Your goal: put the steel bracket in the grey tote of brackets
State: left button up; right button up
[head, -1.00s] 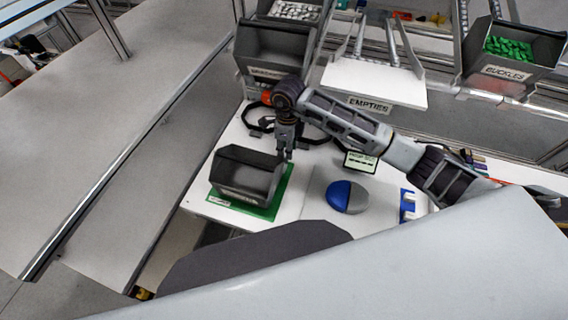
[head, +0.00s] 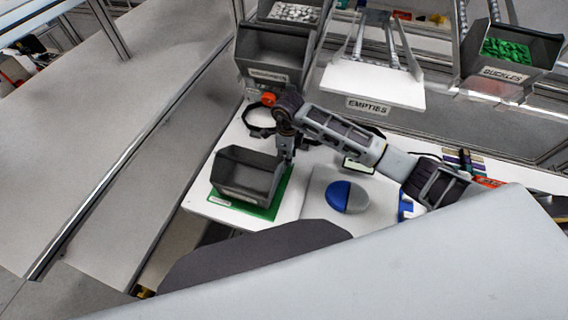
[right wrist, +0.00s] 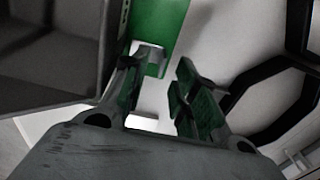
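The grey tote (head: 236,184) stands on a green mat (head: 270,209) on the white table. Its dark wall (right wrist: 60,60) fills the left of the right wrist view. A small bright metal piece (right wrist: 150,54), which looks like the steel bracket, shows over the green mat beyond my left-hand fingertip in that view. My right gripper (head: 287,158) is low beside the tote's right side, outside it. In the right wrist view its fingers (right wrist: 158,90) are apart, with a gap between them. I cannot tell whether a finger touches the metal piece. My left gripper is not in view.
A blue and grey rounded shell (head: 347,197) lies right of the tote. Black straps or rings (head: 258,122) lie behind my gripper. Bins stand at the back, including the buckles bin (head: 508,75) and a white empties tray (head: 370,85). A long grey surface (head: 120,100) runs at left.

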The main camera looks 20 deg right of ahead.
jog(key=shift+f, duration=1.15)
jog(key=shift+c, duration=0.3)
grip_shut()
